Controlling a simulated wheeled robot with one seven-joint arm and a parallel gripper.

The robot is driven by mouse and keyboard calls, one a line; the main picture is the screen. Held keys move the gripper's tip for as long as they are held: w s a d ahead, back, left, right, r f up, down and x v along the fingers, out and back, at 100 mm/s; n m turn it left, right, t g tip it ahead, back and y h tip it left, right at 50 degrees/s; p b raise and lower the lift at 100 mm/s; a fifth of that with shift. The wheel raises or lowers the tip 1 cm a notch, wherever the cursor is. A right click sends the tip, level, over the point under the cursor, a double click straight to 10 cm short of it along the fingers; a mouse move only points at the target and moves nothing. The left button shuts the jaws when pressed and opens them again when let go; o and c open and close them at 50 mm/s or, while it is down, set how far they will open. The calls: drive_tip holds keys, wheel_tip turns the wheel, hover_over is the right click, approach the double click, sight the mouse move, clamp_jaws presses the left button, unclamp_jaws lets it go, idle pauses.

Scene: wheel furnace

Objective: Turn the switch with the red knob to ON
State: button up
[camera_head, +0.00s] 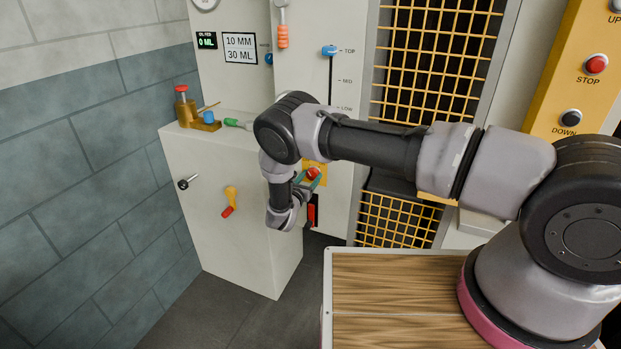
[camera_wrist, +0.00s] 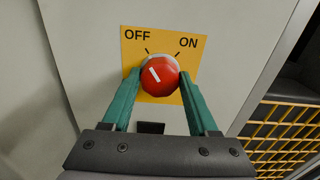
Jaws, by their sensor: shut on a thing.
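The switch's red knob (camera_wrist: 160,76) sits on a yellow plate (camera_wrist: 192,55) marked OFF on the left and ON on the right. Its white pointer line tilts up and to the left, toward the OFF mark. My gripper (camera_wrist: 158,88) has its green fingers on both sides of the knob, shut on it. In the head view the red knob (camera_head: 313,173) shows at the cabinet wall, partly covered by my gripper (camera_head: 311,181). Most of the plate is hidden there by my arm.
A white cabinet (camera_head: 215,170) with a black-knobbed lever (camera_head: 184,184) and a yellow-red handle (camera_head: 230,200) stands at left. A yellow mesh door (camera_head: 430,60) is behind my arm. A yellow panel (camera_head: 575,70) with buttons is at upper right. A wood-topped surface (camera_head: 385,285) lies in front.

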drive_tip(key=shift+m, duration=0.3)
drive_tip(key=m, duration=0.2)
drive_tip(key=shift+m, duration=0.4)
drive_tip(key=m, duration=0.3)
drive_tip(key=shift+m, duration=0.3)
drive_tip(key=m, duration=0.3)
drive_tip(key=shift+m, duration=2.1)
drive_tip(key=o, duration=1.4)
drive_tip(key=shift+c, duration=0.2)
drive_tip(key=shift+s, duration=0.1)
drive_tip(key=v, duration=1)
drive_tip(key=shift+s, duration=0.35)
